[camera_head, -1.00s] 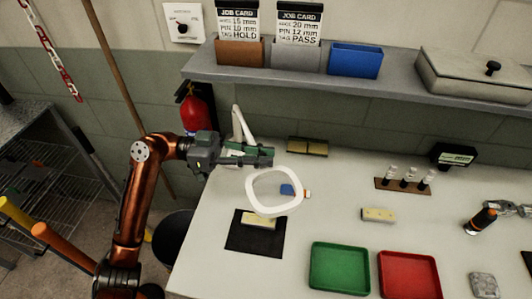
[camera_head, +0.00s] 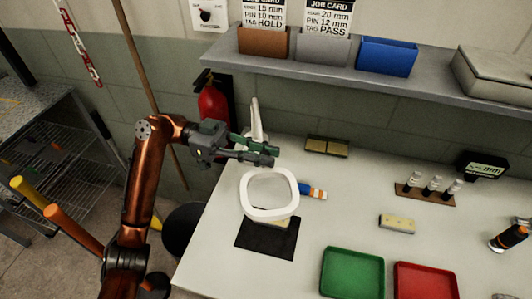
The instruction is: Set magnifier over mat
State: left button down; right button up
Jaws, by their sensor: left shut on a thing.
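The magnifier (camera_head: 248,206) has a white rounded-square frame around a pale lens, and a white arm (camera_head: 257,120) stands behind my gripper. My left gripper (camera_head: 268,157) comes in from the left and is shut at the back of the magnifier head; the gripped part is hidden. The black mat (camera_head: 258,249) lies on the bench just in front of the lens. In the picture the frame's front edge overlaps the mat's back part. A cream block (camera_head: 288,223) on the mat is partly hidden by the frame. My right gripper is not in view.
A blue-and-orange item (camera_head: 312,191) lies right of the lens. Green (camera_head: 352,291) and red (camera_head: 426,294) trays sit front right, with a cream block (camera_head: 397,224) and a vial rack (camera_head: 425,199) behind. A shelf (camera_head: 300,70) runs above the bench's back.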

pick_arm(q)
jog(key=shift+r, duration=0.1)
jog(key=c, duration=1.8)
grip_release()
jog(key=v, duration=1.2)
